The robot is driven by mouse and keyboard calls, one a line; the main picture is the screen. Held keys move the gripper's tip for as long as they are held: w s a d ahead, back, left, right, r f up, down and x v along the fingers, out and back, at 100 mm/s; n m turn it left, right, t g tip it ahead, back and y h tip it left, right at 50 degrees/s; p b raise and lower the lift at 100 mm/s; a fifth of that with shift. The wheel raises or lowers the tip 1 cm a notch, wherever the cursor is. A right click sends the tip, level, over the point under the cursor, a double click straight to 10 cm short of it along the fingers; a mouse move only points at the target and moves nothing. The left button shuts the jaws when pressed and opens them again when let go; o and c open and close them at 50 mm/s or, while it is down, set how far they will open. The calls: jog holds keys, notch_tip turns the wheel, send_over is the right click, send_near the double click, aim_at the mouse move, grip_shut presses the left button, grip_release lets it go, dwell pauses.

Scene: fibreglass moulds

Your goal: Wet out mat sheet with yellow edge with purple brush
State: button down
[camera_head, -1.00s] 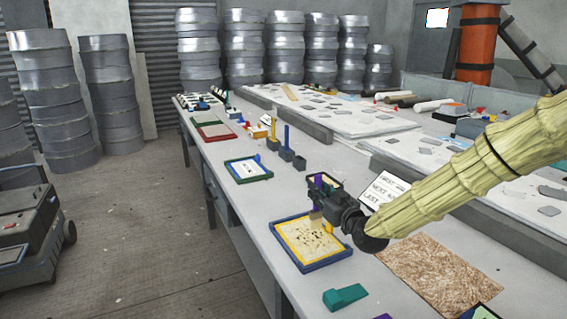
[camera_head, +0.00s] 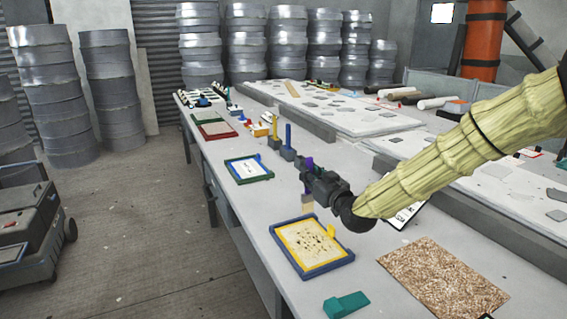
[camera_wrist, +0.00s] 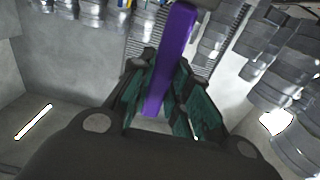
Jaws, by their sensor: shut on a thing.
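The mat sheet with yellow edge (camera_head: 300,243) lies in a blue-rimmed tray (camera_head: 327,268) on the table, with dark spots across its pale middle. A yellow tab stands at its right side. My gripper (camera_head: 312,182) is shut on the purple brush (camera_head: 309,163), whose pale bristles point down just above the tray's far edge. A gap to the sheet seems to show, but I cannot tell exactly how large. In the wrist view the purple handle (camera_wrist: 168,62) stands between the dark green finger pads, and the bristles are hidden.
A brown fibrous mat (camera_head: 440,275) and a teal wedge (camera_head: 346,304) lie near the front. A second blue and green tray (camera_head: 248,168) and a blue upright brush (camera_head: 288,138) stand farther back. A white sign (camera_head: 405,214) is partly behind my arm.

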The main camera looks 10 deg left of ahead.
aim_at(311, 161)
jog(key=shift+w+r+p, duration=0.2)
jog(key=shift+r+p, duration=0.15)
jog(key=shift+r, duration=0.4)
jog(key=shift+s+r+p, duration=0.1)
jog(key=shift+r+p, duration=0.4)
jog(key=shift+r, duration=0.85)
